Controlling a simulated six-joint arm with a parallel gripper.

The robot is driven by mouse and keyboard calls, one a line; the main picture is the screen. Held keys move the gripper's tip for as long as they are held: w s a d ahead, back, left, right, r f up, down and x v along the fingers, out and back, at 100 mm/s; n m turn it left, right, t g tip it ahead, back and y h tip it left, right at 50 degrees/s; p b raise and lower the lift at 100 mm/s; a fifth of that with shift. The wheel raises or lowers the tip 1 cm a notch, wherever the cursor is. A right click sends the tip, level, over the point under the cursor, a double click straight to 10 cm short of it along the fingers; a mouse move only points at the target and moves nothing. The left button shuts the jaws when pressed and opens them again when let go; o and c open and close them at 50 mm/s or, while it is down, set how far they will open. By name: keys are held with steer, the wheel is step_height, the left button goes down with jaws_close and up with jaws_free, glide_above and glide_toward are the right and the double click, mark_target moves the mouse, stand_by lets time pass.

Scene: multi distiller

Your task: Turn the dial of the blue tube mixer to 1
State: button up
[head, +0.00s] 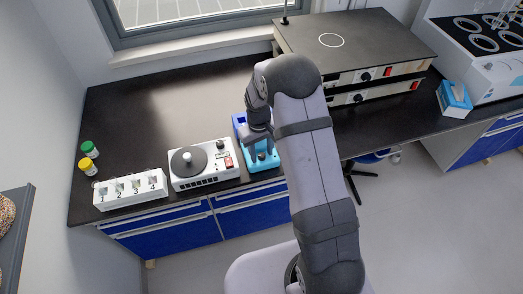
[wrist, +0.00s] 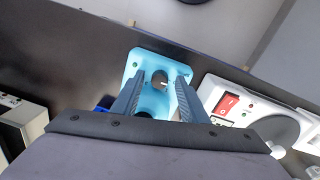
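The blue tube mixer (head: 268,164) stands at the front edge of the dark bench, partly hidden by my arm in the head view. In the wrist view its light blue body (wrist: 134,67) lies just beyond my fingers. A dark round knob and a small white mark show near its middle, between the fingertips. My gripper (wrist: 160,78) is open, with its two fingers spread on either side of that knob and pointing down at the mixer. I cannot tell whether the fingers touch the dial. The dial's numbers are too small to read.
A white stirrer with a red switch (head: 203,168) stands close on the left, also in the wrist view (wrist: 229,104). A numbered white rack (head: 130,190) and two capped jars (head: 89,149) are further left. Flat hotplates (head: 352,45) stand at the back right. The bench behind is clear.

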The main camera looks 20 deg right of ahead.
jaws_close()
steer(key=shift+m, duration=0.4)
steer(key=m+b, duration=0.1)
steer(key=m, duration=0.2)
steer(key=shift+w+b, duration=0.1)
steer(key=shift+b, duration=0.3)
steer(key=shift+m+b, duration=0.5)
steer(key=shift+m, duration=2)
steer(key=shift+g, duration=0.3)
jaws_free()
